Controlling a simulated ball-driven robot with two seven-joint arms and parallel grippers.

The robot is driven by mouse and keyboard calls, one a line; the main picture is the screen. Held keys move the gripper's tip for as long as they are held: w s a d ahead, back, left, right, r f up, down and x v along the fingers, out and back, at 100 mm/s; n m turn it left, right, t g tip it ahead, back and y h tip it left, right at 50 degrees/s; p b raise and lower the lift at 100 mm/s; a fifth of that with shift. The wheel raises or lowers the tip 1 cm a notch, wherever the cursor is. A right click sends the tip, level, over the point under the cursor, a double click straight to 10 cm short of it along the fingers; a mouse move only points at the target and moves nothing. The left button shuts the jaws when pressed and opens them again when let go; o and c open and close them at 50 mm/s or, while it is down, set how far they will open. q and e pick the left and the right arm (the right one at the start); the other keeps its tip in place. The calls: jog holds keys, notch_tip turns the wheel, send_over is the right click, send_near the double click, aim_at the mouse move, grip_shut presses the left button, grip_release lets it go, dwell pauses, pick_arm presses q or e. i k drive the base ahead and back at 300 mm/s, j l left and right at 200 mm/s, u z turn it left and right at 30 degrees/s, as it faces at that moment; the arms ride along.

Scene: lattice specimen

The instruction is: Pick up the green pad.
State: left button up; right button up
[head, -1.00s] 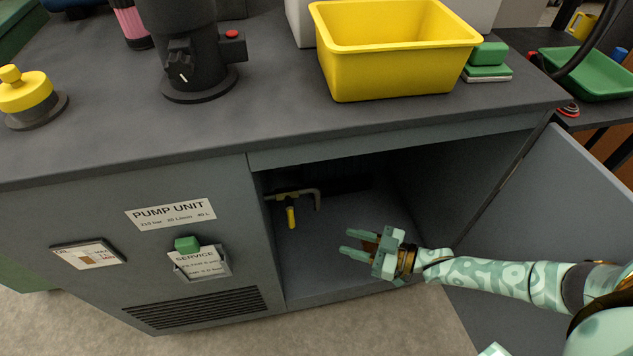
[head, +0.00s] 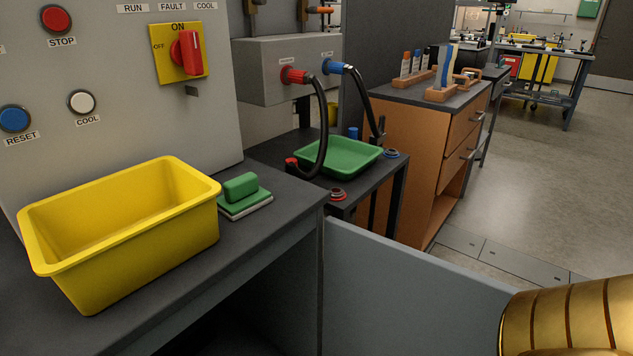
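The green pad (head: 243,195) lies on the dark top of the cabinet, close to the right side of the yellow bin. It has a raised green block on a flat green layer, with a pale layer beneath. No gripper touches it. Neither of my grippers shows in the head view now. A gold, ribbed part at the lower right corner appears to be mine.
The yellow bin (head: 140,230) stands left of the pad. A grey panel with switches (head: 120,80) rises behind it. A green tray (head: 342,157) and hoses (head: 322,130) are to the right. The open grey cabinet door (head: 410,290) juts out in front.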

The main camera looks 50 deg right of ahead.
aim_at(243, 195)
jog(key=i+z, duration=0.2)
jog(key=z, duration=0.8)
jog(key=k+l, duration=0.2)
jog(key=k, duration=0.4)
jog(key=k+l, duration=0.15)
jog(key=k, duration=0.45)
